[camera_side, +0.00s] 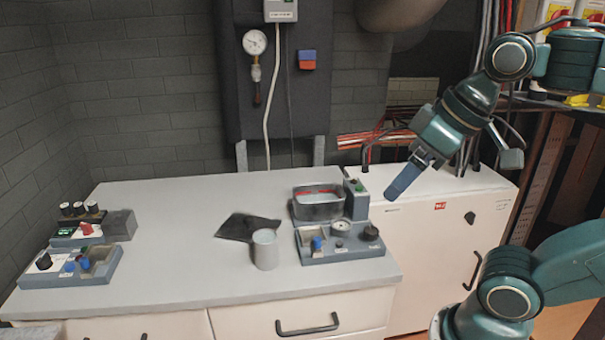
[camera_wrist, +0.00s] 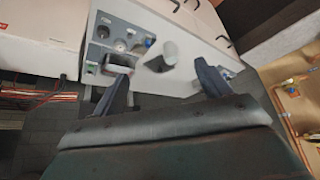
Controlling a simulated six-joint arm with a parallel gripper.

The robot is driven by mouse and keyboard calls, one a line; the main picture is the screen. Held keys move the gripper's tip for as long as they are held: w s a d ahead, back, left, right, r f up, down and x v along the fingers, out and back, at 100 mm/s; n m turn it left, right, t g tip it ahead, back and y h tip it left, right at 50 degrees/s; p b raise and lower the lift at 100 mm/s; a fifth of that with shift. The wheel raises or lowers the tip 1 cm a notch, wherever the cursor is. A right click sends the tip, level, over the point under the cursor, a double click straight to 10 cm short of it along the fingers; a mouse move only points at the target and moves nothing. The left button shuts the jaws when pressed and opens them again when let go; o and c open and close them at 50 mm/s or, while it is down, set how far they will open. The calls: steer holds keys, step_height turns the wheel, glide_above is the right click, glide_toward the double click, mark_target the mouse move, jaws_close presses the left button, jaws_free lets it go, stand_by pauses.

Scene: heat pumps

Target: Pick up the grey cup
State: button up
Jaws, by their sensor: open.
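The grey cup (camera_side: 265,249) stands upright on the light grey counter, near its front edge, in the side view. A dark flat sheet lies right beside it, on its left and behind. In the wrist view the cup (camera_wrist: 169,53) shows small, between and beyond my two fingers. My gripper (camera_side: 393,191) is up to the right of the cup, above the white cabinet, and well apart from it. In the wrist view my gripper (camera_wrist: 162,72) has its fingers spread wide with nothing between them.
A control box (camera_side: 342,240) with knobs and a gauge stands just right of the cup, with a metal tub (camera_side: 318,208) behind it. Panels with knobs (camera_side: 72,266) sit at the left end. The counter (camera_side: 170,235) is bare between these panels and the dark sheet (camera_side: 240,226).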

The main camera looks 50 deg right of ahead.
steer(key=m+t+h, duration=0.4)
steer(key=t+h, duration=0.1)
steer(key=t, duration=0.2)
glide_above(272, 256)
steer(key=s+a, duration=0.2)
steer(key=s, duration=0.1)
steer(key=f, duration=2.6)
steer(key=shift+s+d+f, duration=0.1)
steer(key=shift+d+f, duration=0.2)
steer(key=shift+x, duration=1.25)
steer(key=shift+x, duration=2.5)
